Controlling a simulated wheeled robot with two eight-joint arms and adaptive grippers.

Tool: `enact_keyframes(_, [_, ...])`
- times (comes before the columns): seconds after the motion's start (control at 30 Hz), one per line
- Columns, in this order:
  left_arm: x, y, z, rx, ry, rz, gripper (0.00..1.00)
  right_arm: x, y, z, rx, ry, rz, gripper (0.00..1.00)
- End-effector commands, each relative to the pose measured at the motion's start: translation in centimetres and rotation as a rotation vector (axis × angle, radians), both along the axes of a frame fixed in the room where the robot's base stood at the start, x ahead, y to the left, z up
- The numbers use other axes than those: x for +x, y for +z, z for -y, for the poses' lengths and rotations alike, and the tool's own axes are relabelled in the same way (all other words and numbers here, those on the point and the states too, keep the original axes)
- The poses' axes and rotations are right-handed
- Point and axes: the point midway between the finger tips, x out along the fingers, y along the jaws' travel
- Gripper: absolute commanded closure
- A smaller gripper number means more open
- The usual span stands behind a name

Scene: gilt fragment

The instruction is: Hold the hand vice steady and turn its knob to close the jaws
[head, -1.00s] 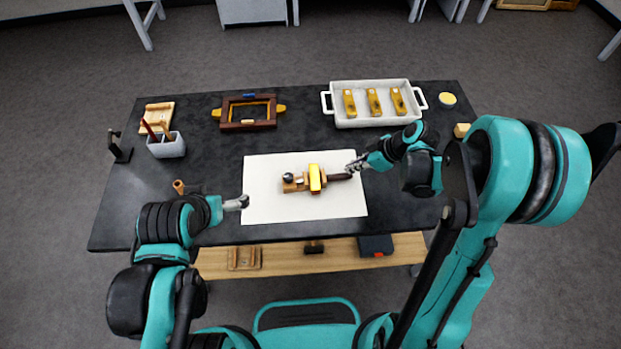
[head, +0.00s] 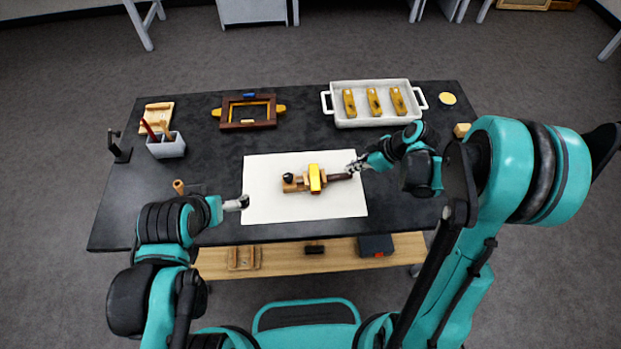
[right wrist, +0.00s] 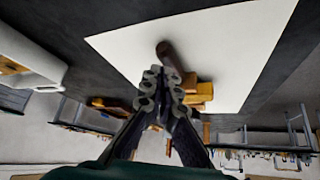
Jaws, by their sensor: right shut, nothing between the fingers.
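The hand vice (head: 297,185) lies on a white sheet (head: 266,208), its wooden body in the middle. A black round knob (head: 288,177) is at its left end and a dark brown handle (head: 339,177) at its right. A gilt block (head: 314,175) sits across the vice; whether the jaws touch it is too small to tell. My right gripper (head: 356,166) is shut and empty beside the handle's right end. In the right wrist view the handle (right wrist: 168,55) shows just beyond the fingertips. My left gripper (head: 243,202) is at the sheet's left edge, apart from the knob; its fingers are unclear.
A white tray (head: 326,103) with several gilt pieces stands at the back right. A dark frame (head: 228,114) lies at the back. A pen cup (head: 167,147) stands at the left.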

Motion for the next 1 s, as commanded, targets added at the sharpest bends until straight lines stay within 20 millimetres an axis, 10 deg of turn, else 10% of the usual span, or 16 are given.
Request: enact_keyframes(1.0, [0.0, -1.1, 0.0, 0.000, 0.000, 0.000, 0.00, 0.0, -1.2, 0.0, 0.000, 0.000, 0.000, 1.00])
